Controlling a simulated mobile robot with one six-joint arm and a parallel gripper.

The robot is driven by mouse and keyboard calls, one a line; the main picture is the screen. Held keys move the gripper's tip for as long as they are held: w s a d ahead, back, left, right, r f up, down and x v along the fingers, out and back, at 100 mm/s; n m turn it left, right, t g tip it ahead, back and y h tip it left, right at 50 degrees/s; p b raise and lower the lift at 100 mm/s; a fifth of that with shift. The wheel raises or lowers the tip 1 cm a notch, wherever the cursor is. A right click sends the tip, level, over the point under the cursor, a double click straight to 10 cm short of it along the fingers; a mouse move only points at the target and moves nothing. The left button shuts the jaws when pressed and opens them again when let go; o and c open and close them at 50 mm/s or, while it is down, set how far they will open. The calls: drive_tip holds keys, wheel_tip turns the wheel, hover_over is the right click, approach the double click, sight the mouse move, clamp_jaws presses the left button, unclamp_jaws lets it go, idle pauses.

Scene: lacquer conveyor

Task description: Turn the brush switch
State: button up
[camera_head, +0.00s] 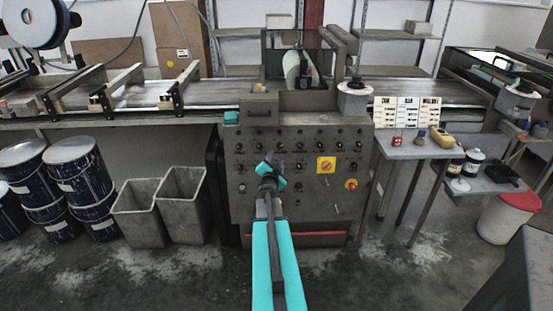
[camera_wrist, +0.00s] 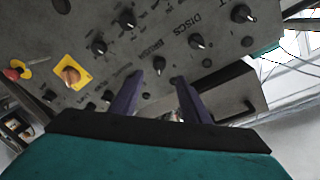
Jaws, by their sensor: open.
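The grey control panel (camera_head: 300,205) of the machine carries rows of black rotary knobs. In the wrist view, lettering that seems to read "BRUSH" is printed beside a black knob with a pale pointer (camera_wrist: 159,64). My gripper (camera_head: 270,163) is in front of the panel's middle. In the wrist view my gripper (camera_wrist: 157,80) has its two dark purple fingers apart, with nothing held. That knob appears between and just beyond the fingertips; whether they touch the panel cannot be told. In the head view my gripper hides part of the knob rows.
A yellow-plated rotary switch (camera_head: 326,165) and a red push button (camera_head: 351,185) sit on the panel to the right. Other knobs, including one by "DISCS" (camera_wrist: 196,41), stand close around. Grey bins (camera_head: 183,205) stand left, a small table (camera_head: 415,147) right.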

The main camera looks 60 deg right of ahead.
drive_tip(key=shift+v, duration=1.9)
